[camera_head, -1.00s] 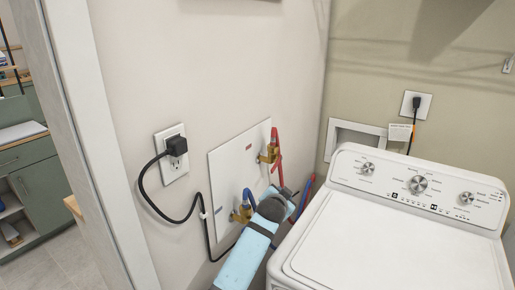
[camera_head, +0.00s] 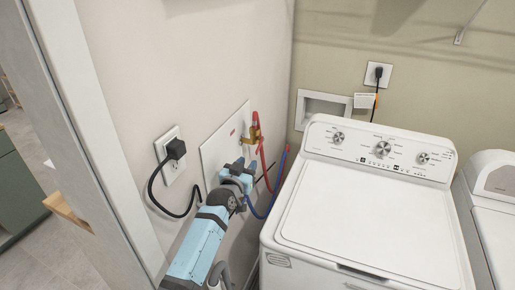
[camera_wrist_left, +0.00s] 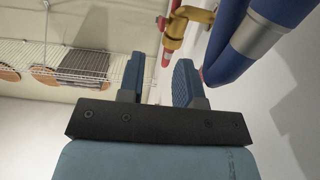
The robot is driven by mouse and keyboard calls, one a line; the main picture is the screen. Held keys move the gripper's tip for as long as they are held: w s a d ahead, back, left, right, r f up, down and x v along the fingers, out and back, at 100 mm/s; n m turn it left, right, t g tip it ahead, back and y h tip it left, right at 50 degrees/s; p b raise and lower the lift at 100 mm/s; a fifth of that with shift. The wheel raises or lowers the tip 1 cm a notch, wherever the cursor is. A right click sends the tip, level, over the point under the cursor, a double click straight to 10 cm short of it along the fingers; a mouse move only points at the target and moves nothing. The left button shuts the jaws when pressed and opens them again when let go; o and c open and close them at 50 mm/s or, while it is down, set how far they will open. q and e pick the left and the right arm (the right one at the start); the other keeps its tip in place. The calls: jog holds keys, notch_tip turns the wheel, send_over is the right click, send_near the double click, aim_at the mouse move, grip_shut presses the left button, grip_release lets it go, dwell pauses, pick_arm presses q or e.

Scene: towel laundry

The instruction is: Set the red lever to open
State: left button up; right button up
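The red lever (camera_head: 255,119) stands roughly upright at the brass valve (camera_head: 257,138) on the upper right of the white wall panel (camera_head: 212,149). The brass valve also shows at the top of the left wrist view (camera_wrist_left: 185,24), with red parts beside it. My left gripper (camera_head: 238,168) is just below the brass valve in the head view and hides the lower part of the panel. In the left wrist view its two blue fingers (camera_wrist_left: 160,80) are apart with nothing between them. My right gripper is not in view.
A red hose (camera_head: 263,160) and a blue hose (camera_head: 276,190) hang between the panel and the white washer (camera_head: 365,215). The blue hose is thick and close to my right-hand finger in the wrist view (camera_wrist_left: 240,35). A black plug (camera_head: 175,149) and cord are left of the panel.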

aim_at(258, 148)
pick_arm(q)
jog(key=b+x, duration=0.5)
jog(key=x, duration=0.4)
jog(key=shift+f+b, duration=0.2)
jog(key=shift+b, duration=0.15)
jog(key=shift+w+r, duration=0.15)
jog(key=shift+w, duration=0.15)
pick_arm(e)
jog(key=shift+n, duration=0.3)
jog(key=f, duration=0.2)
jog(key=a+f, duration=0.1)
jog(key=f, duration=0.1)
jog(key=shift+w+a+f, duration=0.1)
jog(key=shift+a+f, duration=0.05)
pick_arm(q)
grip_shut()
